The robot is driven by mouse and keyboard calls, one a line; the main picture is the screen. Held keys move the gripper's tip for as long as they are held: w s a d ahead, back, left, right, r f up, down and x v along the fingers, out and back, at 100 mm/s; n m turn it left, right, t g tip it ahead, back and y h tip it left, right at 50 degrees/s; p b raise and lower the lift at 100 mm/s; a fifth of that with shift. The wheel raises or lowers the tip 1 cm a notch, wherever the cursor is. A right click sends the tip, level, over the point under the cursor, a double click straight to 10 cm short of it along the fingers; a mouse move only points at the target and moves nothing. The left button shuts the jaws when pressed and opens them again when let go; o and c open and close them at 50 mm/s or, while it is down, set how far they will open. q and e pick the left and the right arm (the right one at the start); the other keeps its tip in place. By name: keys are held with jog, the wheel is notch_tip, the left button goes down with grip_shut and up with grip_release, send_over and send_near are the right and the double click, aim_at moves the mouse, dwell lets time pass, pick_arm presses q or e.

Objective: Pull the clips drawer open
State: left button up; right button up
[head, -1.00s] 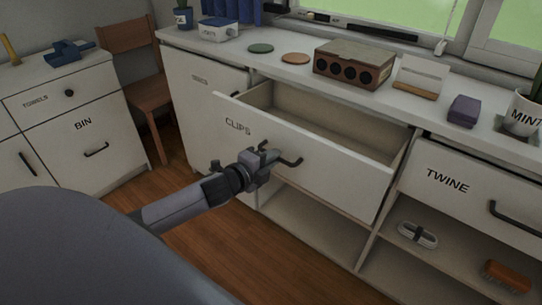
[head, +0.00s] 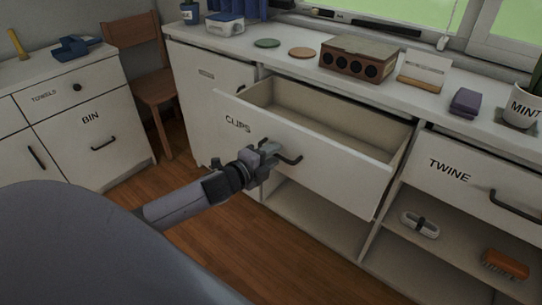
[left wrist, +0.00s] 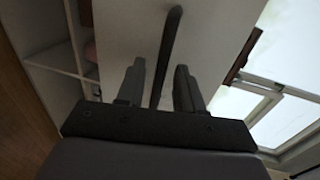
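The clips drawer (head: 237,124) is a white drawer labelled CLIPS in the cabinet under the counter. It stands well out of the cabinet, and its inside looks empty. Its dark bar handle (head: 291,160) is partly hidden by my left gripper (head: 268,154). In the left wrist view the handle (left wrist: 171,38) runs between the two fingers of the left gripper (left wrist: 159,85). My right gripper is not in view.
The twine drawer (head: 448,178) is to the right, above a shelf with a white bundle (head: 419,224) and an orange-brown brush (head: 505,264). A wooden chair (head: 150,85) and the bin cabinet (head: 90,150) stand to the left. Wooden floor (head: 250,245) is clear below the drawer.

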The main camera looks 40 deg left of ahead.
pick_arm(q)
jog(key=shift+s, duration=0.1)
jog(key=v, duration=0.7)
jog(key=shift+p, duration=0.3)
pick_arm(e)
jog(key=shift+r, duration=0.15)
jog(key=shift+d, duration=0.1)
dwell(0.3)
pick_arm(q)
jog(key=s+d+f+n+g+p, duration=0.2)
jog(key=s+d+f+n+p, duration=0.1)
jog(key=s+d+n, duration=0.4)
jog(key=s+d+f+n+g+h+p, duration=0.1)
jog(key=s+d+f+n+g+p, duration=0.2)
jog(key=s+d+n+p, duration=0.3)
jog(key=s+d+n, duration=0.1)
jog(key=s+n, duration=0.2)
jog(key=s, duration=0.2)
jog(key=shift+d+n, duration=0.3)
jog(key=shift+d, duration=0.05)
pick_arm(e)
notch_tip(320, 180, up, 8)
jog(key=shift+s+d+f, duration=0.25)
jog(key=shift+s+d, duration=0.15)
pick_arm(q)
jog(key=shift+s+f, duration=0.1)
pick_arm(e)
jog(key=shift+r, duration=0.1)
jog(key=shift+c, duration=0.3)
